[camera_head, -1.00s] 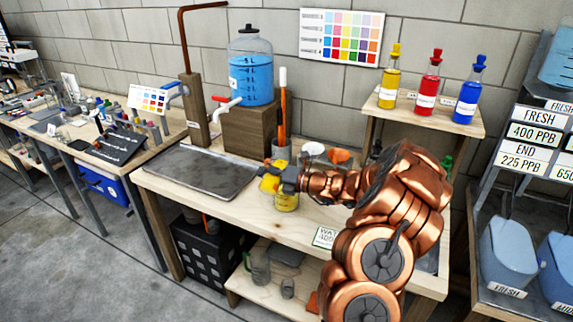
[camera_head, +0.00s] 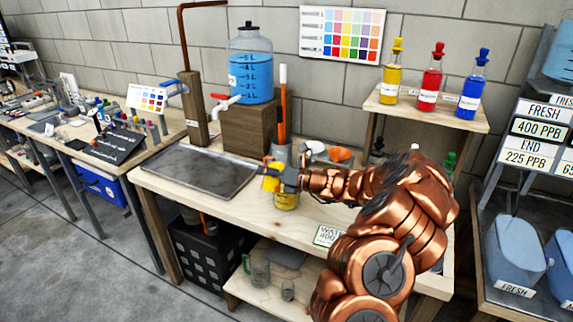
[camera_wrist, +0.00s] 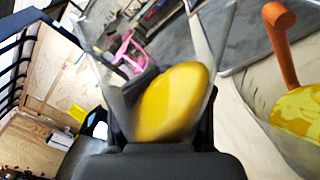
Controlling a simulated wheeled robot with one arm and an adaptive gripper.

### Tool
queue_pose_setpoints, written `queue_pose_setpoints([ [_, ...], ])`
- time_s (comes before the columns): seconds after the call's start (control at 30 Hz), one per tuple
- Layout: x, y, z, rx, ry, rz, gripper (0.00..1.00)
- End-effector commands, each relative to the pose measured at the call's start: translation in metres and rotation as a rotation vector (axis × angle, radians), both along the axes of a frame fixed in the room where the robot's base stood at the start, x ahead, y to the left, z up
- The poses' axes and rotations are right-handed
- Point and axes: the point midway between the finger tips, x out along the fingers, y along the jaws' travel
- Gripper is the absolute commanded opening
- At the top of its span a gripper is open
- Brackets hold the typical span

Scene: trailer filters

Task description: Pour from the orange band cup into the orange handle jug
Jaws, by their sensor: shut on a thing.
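My gripper (camera_head: 287,178) is shut on a clear cup (camera_head: 271,178) with yellow liquid in it, above the middle of the workbench. In the wrist view the cup's clear wall (camera_wrist: 218,22) rises between the fingers, tilted, with a yellow liquid surface (camera_wrist: 172,102) inside. I cannot make out its orange band. The orange handle jug (camera_wrist: 250,85) stands close on the right in the wrist view, its orange handle (camera_wrist: 278,42) showing and yellow liquid in it. In the head view the jug (camera_head: 286,201) is just below my gripper and partly hidden by it. I cannot see a stream between them.
A grey tray (camera_head: 200,172) lies left on the bench. A blue water jar (camera_head: 251,70) stands on a wooden block (camera_head: 248,128) behind. A tall orange-and-white tool (camera_head: 282,105) and an orange funnel (camera_head: 341,155) are close behind my gripper. A shelf (camera_head: 425,112) with bottles is right.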

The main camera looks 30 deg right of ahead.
Motion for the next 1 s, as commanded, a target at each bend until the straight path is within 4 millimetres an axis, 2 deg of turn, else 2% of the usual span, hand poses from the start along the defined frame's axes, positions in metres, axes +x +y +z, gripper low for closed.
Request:
queue_pose_setpoints([
  [0.8, -0.009, 0.012, -0.058, -0.292, -0.219, -0.002, 0.00],
  [1.0, -0.012, 0.015, -0.062, -0.381, -0.285, -0.002, 0.00],
])
